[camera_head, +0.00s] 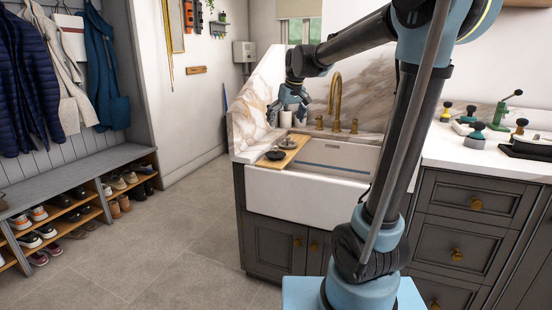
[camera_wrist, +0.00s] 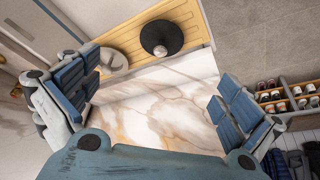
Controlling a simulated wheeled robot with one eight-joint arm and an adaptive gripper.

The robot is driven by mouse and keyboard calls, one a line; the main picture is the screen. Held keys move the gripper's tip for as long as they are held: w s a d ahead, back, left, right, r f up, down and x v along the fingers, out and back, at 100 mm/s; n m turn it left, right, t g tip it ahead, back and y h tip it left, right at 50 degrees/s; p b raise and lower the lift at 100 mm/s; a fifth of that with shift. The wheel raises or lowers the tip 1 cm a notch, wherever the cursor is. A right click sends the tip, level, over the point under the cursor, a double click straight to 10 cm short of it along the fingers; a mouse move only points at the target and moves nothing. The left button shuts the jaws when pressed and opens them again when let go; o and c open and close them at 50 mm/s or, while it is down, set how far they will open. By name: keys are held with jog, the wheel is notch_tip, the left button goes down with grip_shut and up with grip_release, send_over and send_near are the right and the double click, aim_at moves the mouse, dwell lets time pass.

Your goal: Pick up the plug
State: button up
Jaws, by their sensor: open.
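A black round plug (camera_head: 275,155) with a small grey knob lies on a wooden board (camera_head: 291,152) across the left end of the white sink. In the wrist view the plug (camera_wrist: 162,38) is near the top middle, on the slatted board (camera_wrist: 190,14). A grey, spoked disc (camera_head: 288,144) lies beside it, farther back; it also shows in the wrist view (camera_wrist: 112,62). My gripper (camera_head: 289,108) is open and empty above the back left of the sink, apart from the plug. In the wrist view its fingers (camera_wrist: 158,95) are spread wide over marble.
A brass tap (camera_head: 336,100) stands behind the white sink (camera_head: 300,192). A marble splash panel (camera_head: 255,95) rises at the left. Pale cups stand behind the board. The floor at left is clear.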

aim_at(277, 147)
jog(key=x, duration=0.4)
jog(key=a+x, duration=0.1)
jog(key=x, duration=0.3)
jog(key=w+x, duration=0.1)
jog(key=x, duration=0.3)
jog(key=shift+w+a+r, duration=0.15)
jog(key=shift+a+r, duration=0.1)
jog(key=shift+a, duration=0.05)
jog(key=shift+x, duration=2.75)
jog(key=shift+d, duration=0.2)
jog(key=c, duration=1.2)
